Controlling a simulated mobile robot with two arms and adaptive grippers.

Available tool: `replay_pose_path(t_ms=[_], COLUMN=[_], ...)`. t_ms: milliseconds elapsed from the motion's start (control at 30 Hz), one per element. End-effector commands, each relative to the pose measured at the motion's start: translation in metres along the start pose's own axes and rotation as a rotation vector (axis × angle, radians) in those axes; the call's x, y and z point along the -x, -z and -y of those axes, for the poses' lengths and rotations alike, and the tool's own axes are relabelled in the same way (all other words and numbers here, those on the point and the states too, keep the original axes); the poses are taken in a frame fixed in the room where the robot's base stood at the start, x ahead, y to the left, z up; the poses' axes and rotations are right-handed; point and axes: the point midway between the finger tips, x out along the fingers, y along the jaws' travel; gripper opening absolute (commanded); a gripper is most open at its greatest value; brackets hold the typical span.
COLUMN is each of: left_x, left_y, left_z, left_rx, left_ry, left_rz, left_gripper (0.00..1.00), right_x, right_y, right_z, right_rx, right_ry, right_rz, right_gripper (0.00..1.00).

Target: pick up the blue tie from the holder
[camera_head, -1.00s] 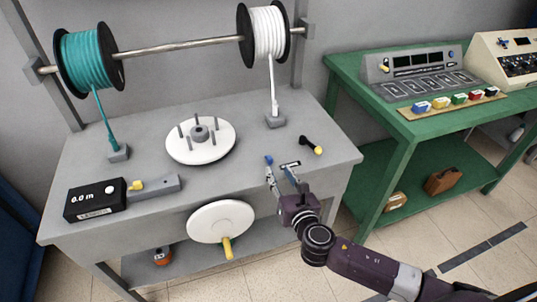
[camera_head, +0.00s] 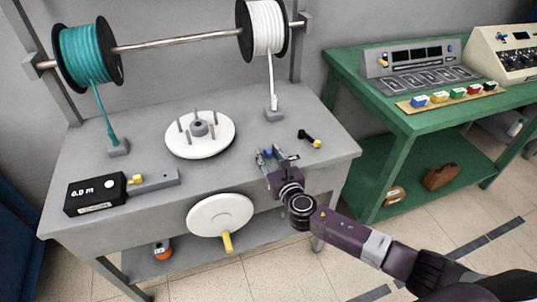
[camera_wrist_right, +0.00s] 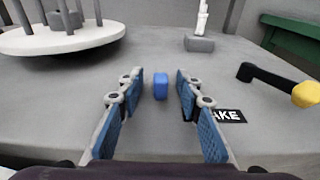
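A wooden holder (camera_head: 450,101) lies on the green table at right, with a row of small coloured ties. The blue tie (camera_head: 420,101) sits at its left end. My right gripper (camera_head: 268,154) is over the grey workbench, well left of the holder. In the right wrist view its fingers (camera_wrist_right: 161,98) are open and apart. A small blue piece (camera_wrist_right: 161,86) shows between and just beyond the fingertips, with no finger touching it; I cannot tell what it is. My left gripper is not in view.
A black lever with a yellow knob (camera_head: 310,139) lies right of the gripper on the workbench (camera_head: 240,180). A white pegged disc (camera_head: 215,148) stands to its left. Teal (camera_head: 88,56) and white (camera_head: 266,28) spools hang above. A control box (camera_head: 418,67) stands behind the holder.

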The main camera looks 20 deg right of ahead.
Motion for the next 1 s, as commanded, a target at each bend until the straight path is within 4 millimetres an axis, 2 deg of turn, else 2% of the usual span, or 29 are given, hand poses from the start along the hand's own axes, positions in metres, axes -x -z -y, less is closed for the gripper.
replay_pose_path(t_ms=[167, 467, 800, 1000], left_x=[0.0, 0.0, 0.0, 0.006], left_y=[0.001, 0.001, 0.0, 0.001], left_z=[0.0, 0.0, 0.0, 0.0], left_rx=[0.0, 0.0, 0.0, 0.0], left_ry=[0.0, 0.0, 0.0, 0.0], left_rz=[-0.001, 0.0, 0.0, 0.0], left_gripper=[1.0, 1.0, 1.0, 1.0], right_x=[0.0, 0.0, 0.0, 0.002], right_y=[0.0, 0.0, -0.001, -0.016], right_z=[0.0, 0.0, 0.0, 0.0], right_rx=[0.0, 0.0, 0.0, -0.001], right_ry=[-0.001, 0.0, 0.0, -0.001], right_rz=[0.0, 0.0, 0.0, 0.003], right_gripper=[0.33, 0.01, 0.0, 0.0])
